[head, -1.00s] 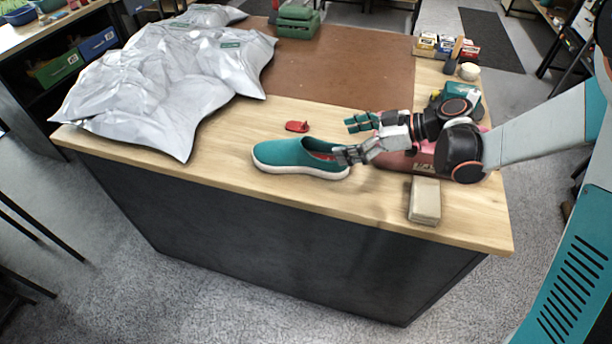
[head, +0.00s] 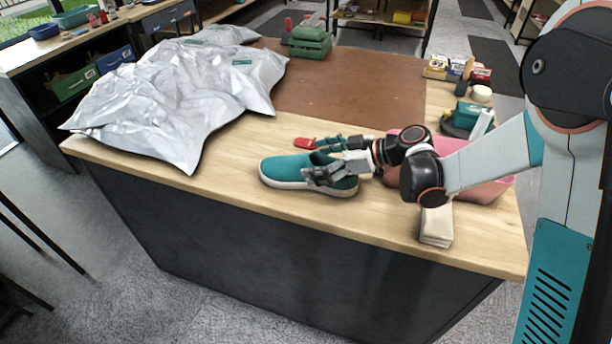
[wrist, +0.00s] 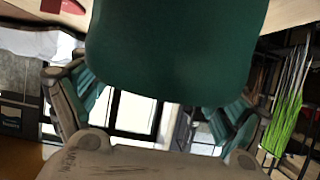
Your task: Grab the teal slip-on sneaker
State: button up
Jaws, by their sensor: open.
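The teal slip-on sneaker (head: 283,170) with a white sole sits on the wooden table near its front edge, toe pointing left in the head view. My gripper (head: 316,160) is at the shoe's opening and heel end, with one finger in front of the near side and the other beyond the far side. In the wrist view the teal shoe (wrist: 175,45) fills the upper middle, between my two spread fingers (wrist: 155,105). The gripper is open; whether a finger touches the shoe cannot be told. Part of the heel is hidden by my gripper.
Large silver bags (head: 170,95) cover the table's left side. A red item (head: 305,143) lies just behind the shoe. A beige block (head: 436,226) and a pink object (head: 480,190) are at the right. A brown mat (head: 345,85) lies behind.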

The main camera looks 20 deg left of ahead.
jog(key=x, duration=0.3)
jog(key=shift+f+b, duration=0.1)
jog(key=shift+b, duration=0.25)
jog(key=c, duration=1.4)
jog(key=shift+c, duration=0.2)
